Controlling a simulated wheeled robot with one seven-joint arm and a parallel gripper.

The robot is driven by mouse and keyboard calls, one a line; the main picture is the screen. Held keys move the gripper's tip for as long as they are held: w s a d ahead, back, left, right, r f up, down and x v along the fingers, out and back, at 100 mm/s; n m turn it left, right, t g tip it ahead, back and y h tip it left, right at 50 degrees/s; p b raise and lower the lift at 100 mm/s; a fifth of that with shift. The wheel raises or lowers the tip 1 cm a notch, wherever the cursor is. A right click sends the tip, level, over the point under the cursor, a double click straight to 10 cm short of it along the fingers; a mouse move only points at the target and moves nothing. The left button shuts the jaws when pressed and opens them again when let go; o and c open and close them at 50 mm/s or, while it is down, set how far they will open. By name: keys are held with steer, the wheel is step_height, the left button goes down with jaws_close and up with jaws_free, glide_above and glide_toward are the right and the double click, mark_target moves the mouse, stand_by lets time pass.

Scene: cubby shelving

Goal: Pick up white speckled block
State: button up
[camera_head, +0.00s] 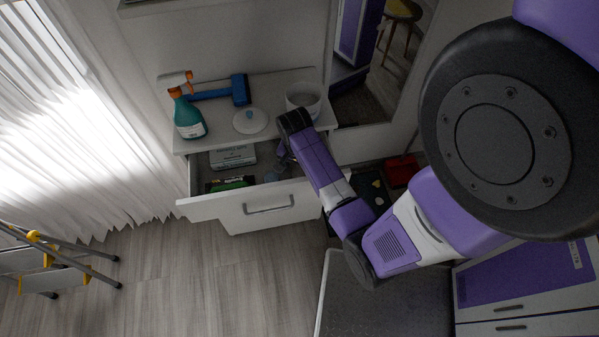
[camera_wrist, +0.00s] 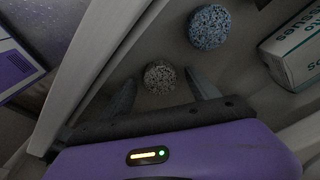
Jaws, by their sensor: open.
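The white speckled block (camera_wrist: 160,77) shows in the wrist view as a small, round, grey-white speckled piece lying on the drawer floor. My gripper (camera_wrist: 161,80) is open, with one finger to each side of the block in the picture. I cannot tell how far the fingertips are above the drawer floor, and no grip on the block shows. In the head view my gripper (camera_head: 284,152) reaches down into the open drawer (camera_head: 232,207). My arm hides the block there.
A blue speckled round piece (camera_wrist: 209,26) lies beyond the block, with a lettered box (camera_wrist: 292,52) to its right. The drawer wall (camera_wrist: 92,62) runs close on the left. On the cabinet top stand a spray bottle (camera_head: 189,117), a white lid (camera_head: 250,122) and a pot (camera_head: 303,98).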

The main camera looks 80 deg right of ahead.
steer(key=c, duration=1.5)
steer(key=shift+r, duration=0.1)
